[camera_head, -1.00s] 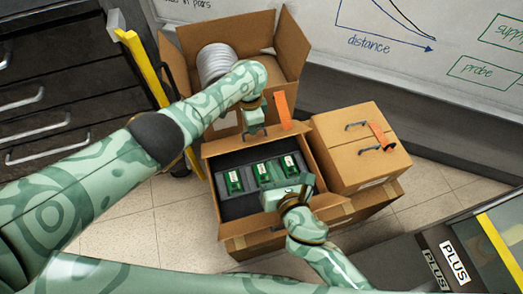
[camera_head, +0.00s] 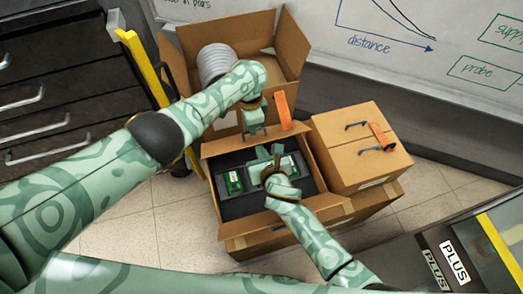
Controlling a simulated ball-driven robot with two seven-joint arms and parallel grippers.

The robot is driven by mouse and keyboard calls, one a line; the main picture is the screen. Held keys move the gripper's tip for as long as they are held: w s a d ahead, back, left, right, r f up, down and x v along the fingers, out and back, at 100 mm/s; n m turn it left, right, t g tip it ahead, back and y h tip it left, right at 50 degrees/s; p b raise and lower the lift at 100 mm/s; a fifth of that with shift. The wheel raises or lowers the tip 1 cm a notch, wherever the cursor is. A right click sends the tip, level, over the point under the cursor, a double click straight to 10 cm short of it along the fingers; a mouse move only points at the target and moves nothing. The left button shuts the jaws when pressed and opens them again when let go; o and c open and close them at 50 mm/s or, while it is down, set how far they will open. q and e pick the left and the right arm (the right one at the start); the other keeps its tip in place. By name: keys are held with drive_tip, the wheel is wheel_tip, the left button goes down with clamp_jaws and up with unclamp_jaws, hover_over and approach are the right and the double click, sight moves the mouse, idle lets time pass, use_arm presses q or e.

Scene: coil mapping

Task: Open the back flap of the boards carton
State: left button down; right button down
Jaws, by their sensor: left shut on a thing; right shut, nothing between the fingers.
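The boards carton (camera_head: 312,203) stands open at the middle of the view, lined with dark foam. A green board (camera_head: 234,181) shows in its left slot; my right arm partly covers the other slots. The back flap (camera_head: 222,147) stands up along the carton's far edge. My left gripper (camera_head: 256,130) is at that edge, shut on the flap as far as I can see; its fingertips are small here. My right gripper (camera_head: 265,157) is shut and empty, over the boards just in front of the back flap. The front flap (camera_head: 262,238) is folded outward.
An open carton (camera_head: 290,45) with a silvery coil (camera_head: 216,62) stands behind. A closed carton (camera_head: 350,150) with dark handles and an orange tag (camera_head: 381,137) stands at the right. An orange piece (camera_head: 282,110) rises behind the back edge. Dark drawers (camera_head: 60,85) are at the left.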

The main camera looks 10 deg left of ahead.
use_arm(q)
drive_tip(key=shift+a+f, duration=0.35)
drive_tip(key=shift+a, duration=0.05)
use_arm(e)
drive_tip(key=shift+w, duration=0.1)
use_arm(q)
drive_tip(key=shift+s+f, duration=0.1)
use_arm(e)
drive_tip(key=shift+w+a+r, duration=0.2)
drive_tip(key=shift+w+r, duration=0.35)
drive_tip(key=shift+r, duration=0.05)
use_arm(q)
drive_tip(key=c, duration=1.5)
unclamp_jaws()
drive_tip(key=shift+d, duration=0.15)
use_arm(e)
drive_tip(key=shift+w+a, duration=0.1)
drive_tip(key=shift+w, duration=0.05)
use_arm(q)
drive_tip(key=shift+d, duration=0.1)
use_arm(e)
drive_tip(key=shift+r, duration=0.15)
